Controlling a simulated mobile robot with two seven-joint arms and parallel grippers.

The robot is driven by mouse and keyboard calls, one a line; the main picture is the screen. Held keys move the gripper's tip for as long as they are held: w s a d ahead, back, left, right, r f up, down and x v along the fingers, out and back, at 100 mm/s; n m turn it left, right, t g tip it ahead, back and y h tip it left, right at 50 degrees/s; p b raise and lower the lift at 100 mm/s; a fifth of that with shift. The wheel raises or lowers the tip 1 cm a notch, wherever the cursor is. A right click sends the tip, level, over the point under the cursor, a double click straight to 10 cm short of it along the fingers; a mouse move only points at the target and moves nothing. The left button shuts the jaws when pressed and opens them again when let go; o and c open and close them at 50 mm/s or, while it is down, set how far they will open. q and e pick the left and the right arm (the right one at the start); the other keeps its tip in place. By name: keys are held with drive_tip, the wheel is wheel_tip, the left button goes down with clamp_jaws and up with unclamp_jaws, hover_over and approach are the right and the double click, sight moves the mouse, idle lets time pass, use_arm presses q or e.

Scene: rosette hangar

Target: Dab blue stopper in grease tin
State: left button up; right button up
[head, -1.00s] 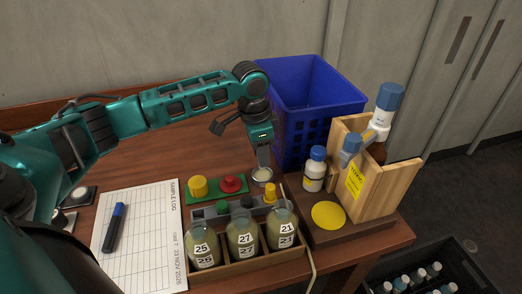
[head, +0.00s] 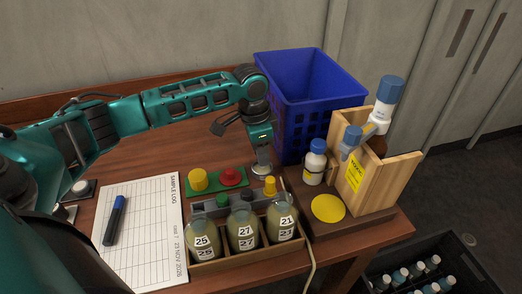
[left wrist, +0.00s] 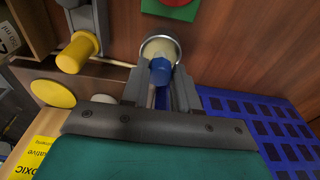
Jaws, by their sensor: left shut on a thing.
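My left gripper (head: 262,165) is shut on a blue stopper (left wrist: 161,72) and points down over the small round grease tin (left wrist: 160,42). In the left wrist view the stopper sits between the fingertips and overlaps the tin's opening, where pale grease shows. I cannot tell whether the stopper touches the grease. In the head view the tin (head: 262,175) is mostly covered by the fingers and the stopper is hidden. My right gripper is not in view.
Close by are a grey holder with a yellow stopper (head: 270,186), a green plate with a red button (head: 231,177), and a crate (head: 232,257) with several bottles. A blue basket (head: 345,88) stands behind; a white bottle (head: 314,163) and wooden stand (head: 384,190) stand right.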

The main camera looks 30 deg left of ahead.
use_arm(q)
drive_tip(key=shift+f, duration=0.6)
idle(2.3)
drive_tip(key=shift+r, duration=0.15)
drive_tip(key=shift+r, duration=3.65)
